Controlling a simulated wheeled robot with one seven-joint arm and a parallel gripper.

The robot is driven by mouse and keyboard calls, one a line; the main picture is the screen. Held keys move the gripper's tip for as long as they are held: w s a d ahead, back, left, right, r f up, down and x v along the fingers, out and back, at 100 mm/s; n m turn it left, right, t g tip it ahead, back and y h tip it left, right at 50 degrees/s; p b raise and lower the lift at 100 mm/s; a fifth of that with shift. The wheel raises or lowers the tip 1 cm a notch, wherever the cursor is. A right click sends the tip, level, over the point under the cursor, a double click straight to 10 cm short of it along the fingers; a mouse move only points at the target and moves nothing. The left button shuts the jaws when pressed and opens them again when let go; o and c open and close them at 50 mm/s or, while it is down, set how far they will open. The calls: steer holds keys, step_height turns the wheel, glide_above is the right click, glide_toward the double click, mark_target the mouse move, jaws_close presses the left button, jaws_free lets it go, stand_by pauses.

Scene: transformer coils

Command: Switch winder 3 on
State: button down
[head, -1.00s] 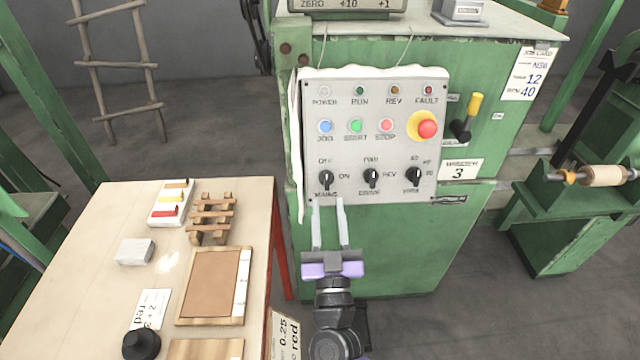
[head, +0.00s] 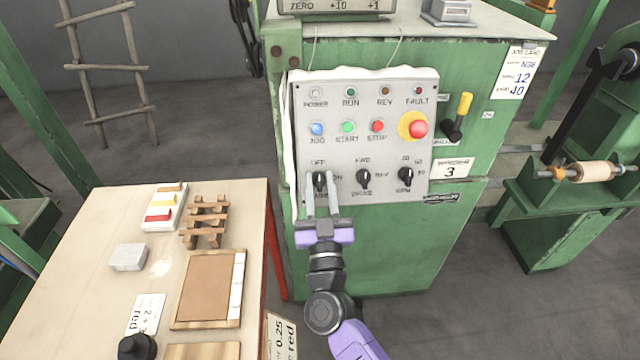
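The winder's grey control panel (head: 388,150) is on the front of a green cabinet (head: 375,245) with a label plate reading 3 (head: 450,169). The black mains knob (head: 319,181) is at the panel's lower left, under the OFF mark and left of the ON mark. It looks roughly upright, towards OFF. My gripper (head: 321,183) is at this knob, one finger on each side, with a gap between the fingers. I cannot tell whether they touch the knob. The fingers partly hide the knob and its label. The power lamp (head: 316,92) looks pale; whether it is lit is unclear.
Two other black knobs (head: 363,178) are to the right. Above are blue, green and red buttons (head: 347,127), a red emergency button (head: 418,128) and a yellow-handled lever (head: 459,115). A wooden table (head: 85,290) with small items stands left.

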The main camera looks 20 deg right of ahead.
steer(key=shift+r+m+h+p, duration=0.15)
steer(key=shift+m+h+p, duration=0.2)
steer(key=shift+m, duration=0.15)
steer(key=shift+a+m+g+h, duration=0.1)
steer(key=shift+m+g+h, duration=0.2)
steer(key=shift+m+h, duration=0.1)
steer(key=m+h+p, duration=0.1)
steer(key=m, duration=0.1)
steer(key=m+g+h+p, duration=0.1)
steer(key=shift+a+r+m+g+h, duration=0.1)
steer(key=shift+m+g+h, duration=0.2)
steer(key=shift+m, duration=0.1)
steer(key=m+g+h, duration=0.1)
steer(key=m, duration=0.1)
steer(key=m+g+h+p, duration=0.1)
steer(key=m+g, duration=0.1)
steer(key=m, duration=0.1)
steer(key=m+g+h, duration=0.2)
steer(key=m, duration=0.1)
steer(key=m+g+p, duration=0.1)
steer(key=m+g, duration=0.3)
steer(key=m, duration=0.2)
steer(key=shift+g, duration=0.3)
steer(key=shift+f+m+g+y+p, duration=0.2)
steer(key=shift+m+g+y+p, duration=0.6)
steer(key=shift+m+g, duration=1.1)
steer(key=shift+d+f+m, duration=0.1)
steer(key=shift+d+m, duration=0.1)
steer(key=shift+m, duration=0.3)
